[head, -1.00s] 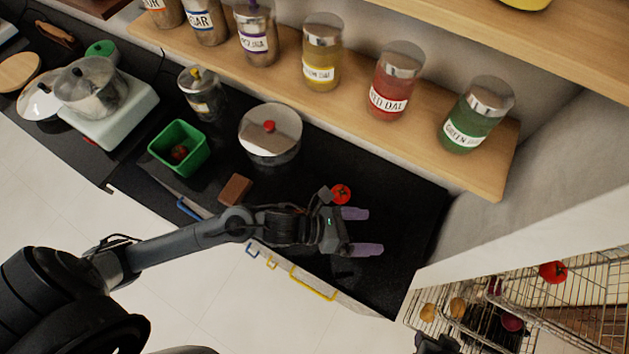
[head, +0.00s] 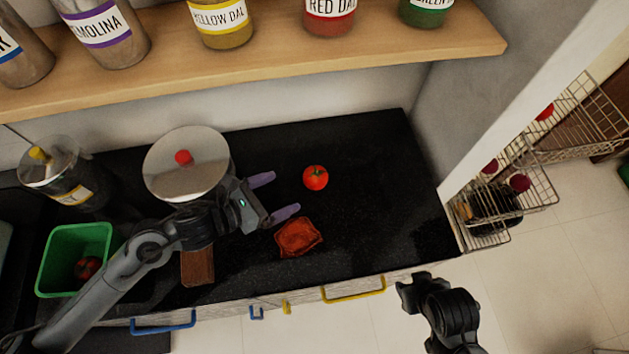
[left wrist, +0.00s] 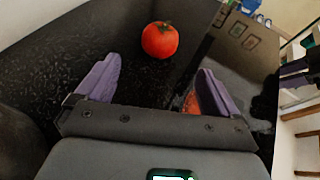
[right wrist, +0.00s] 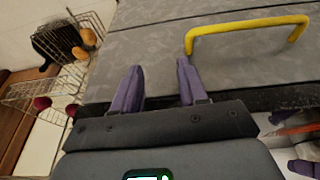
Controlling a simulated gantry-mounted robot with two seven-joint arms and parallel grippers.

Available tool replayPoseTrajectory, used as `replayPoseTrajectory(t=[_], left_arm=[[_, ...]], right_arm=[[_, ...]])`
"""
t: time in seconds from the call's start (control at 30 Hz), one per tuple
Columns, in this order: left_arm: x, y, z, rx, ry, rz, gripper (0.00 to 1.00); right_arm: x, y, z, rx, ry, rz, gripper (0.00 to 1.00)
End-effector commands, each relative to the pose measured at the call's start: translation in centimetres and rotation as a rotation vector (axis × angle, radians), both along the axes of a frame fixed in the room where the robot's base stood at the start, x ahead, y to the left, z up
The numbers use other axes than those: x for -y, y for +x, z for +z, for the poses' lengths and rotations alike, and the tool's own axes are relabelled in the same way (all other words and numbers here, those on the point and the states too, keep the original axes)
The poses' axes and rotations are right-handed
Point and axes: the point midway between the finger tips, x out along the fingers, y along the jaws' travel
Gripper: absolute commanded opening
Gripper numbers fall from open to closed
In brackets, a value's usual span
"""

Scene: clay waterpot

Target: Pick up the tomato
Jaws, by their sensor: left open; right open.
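A red tomato (head: 316,178) sits on the black counter, right of my left gripper (head: 274,196). The left gripper is open and empty, its purple fingers pointing toward the tomato. In the left wrist view the tomato (left wrist: 159,40) lies beyond the fingertips, between their lines and apart from them. My right gripper (right wrist: 158,80) is open and empty in the right wrist view, facing a grey drawer front with a yellow handle (right wrist: 248,32). In the head view the right arm is in front of the counter, low on the right. Another tomato (head: 87,267) is in the green bin (head: 50,262).
An orange-red flat piece (head: 299,237) lies near the left gripper's lower finger. A lidded pot (head: 186,165) stands behind the left gripper, and a brown block (head: 197,266) lies below its wrist. A shelf with jars (head: 270,62) runs above. Wire racks (head: 520,190) stand right.

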Motion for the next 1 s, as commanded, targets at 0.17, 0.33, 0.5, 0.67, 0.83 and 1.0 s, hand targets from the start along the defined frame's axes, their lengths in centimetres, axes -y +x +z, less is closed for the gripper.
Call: replayPoseTrajectory(t=[0.17,0.33,0.5,0.67,0.83,1.0], left_arm=[[1.8,1.4,-0.7,0.006,-0.005,-0.001,0.95],[3.3,2.6,-1.5,0.005,-0.004,0.001,0.95],[4.0,3.1,-1.8,0.006,-0.002,0.000,0.95],[4.9,3.6,-2.1,0.004,-0.003,-0.001,0.95],[6.7,4.8,-2.4,0.005,-0.005,0.000,0.95],[7.8,5.7,-3.1,0.003,-0.002,0.001,0.95]], right_arm=[[-0.5,0.0,-0.5,0.000,0.012,0.002,0.43],[-0.6,0.0,-0.7,0.000,0.016,-0.001,0.43],[-0.6,0.0,-0.8,0.000,0.016,-0.002,0.43],[-0.6,0.0,-0.9,0.000,0.017,-0.003,0.43],[-0.6,0.0,-1.3,0.001,0.018,-0.004,0.43],[-0.6,0.0,-1.5,0.000,0.017,-0.004,0.43]])
